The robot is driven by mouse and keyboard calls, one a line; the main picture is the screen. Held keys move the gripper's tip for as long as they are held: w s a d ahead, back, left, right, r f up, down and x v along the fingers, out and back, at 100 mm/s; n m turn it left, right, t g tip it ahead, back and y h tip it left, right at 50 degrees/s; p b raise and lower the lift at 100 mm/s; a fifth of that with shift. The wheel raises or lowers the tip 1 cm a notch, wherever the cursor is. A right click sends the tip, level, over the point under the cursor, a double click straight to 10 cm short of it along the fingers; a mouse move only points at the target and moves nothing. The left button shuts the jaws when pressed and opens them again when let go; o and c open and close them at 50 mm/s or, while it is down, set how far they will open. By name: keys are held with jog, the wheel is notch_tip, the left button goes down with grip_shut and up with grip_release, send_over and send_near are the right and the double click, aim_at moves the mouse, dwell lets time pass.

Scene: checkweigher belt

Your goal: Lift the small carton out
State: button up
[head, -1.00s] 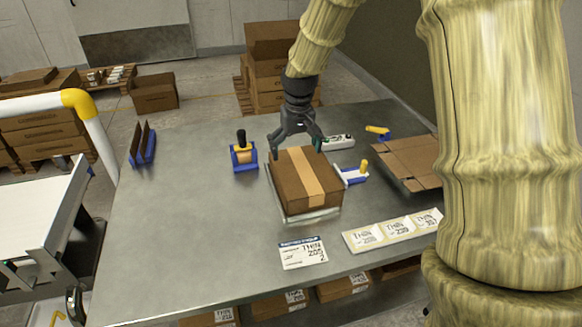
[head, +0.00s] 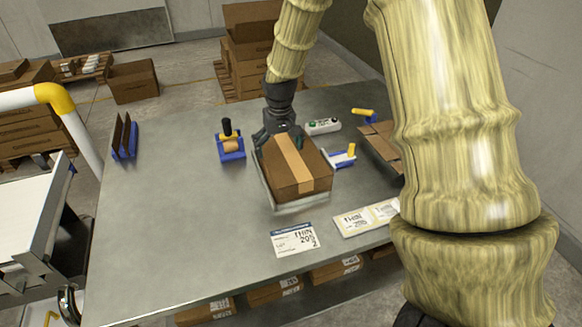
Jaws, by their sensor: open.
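A small brown carton (head: 312,172) with a lighter tape strip along its top sits in the middle of the grey table. A shallow pale tray or plate (head: 290,205) shows under its near edge; I cannot tell how deep it is. My gripper (head: 279,141) points down at the carton's far end, with its dark fingers spread and one near each side of that end. Whether the fingers touch the carton is not clear. The carton's far face is hidden by the gripper.
A blue tape dispenser (head: 231,148) stands left of the carton, and a blue-and-yellow tool (head: 342,157) lies close on its right. A white device (head: 323,126) lies behind. Labels (head: 294,240) lie in front.

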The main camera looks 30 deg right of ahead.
aim_at(278, 159)
jog(key=shift+s+f, duration=0.2)
jog(key=shift+s, duration=0.15)
jog(key=shift+f+p, duration=0.35)
jog(key=f, duration=0.1)
jog(key=w+f, duration=0.1)
jog(key=f, duration=0.1)
jog(key=shift+w, duration=0.1)
jog(key=shift+s+r, duration=0.1)
jog(key=shift+s, duration=0.15)
jog(key=shift+w+a, duration=0.1)
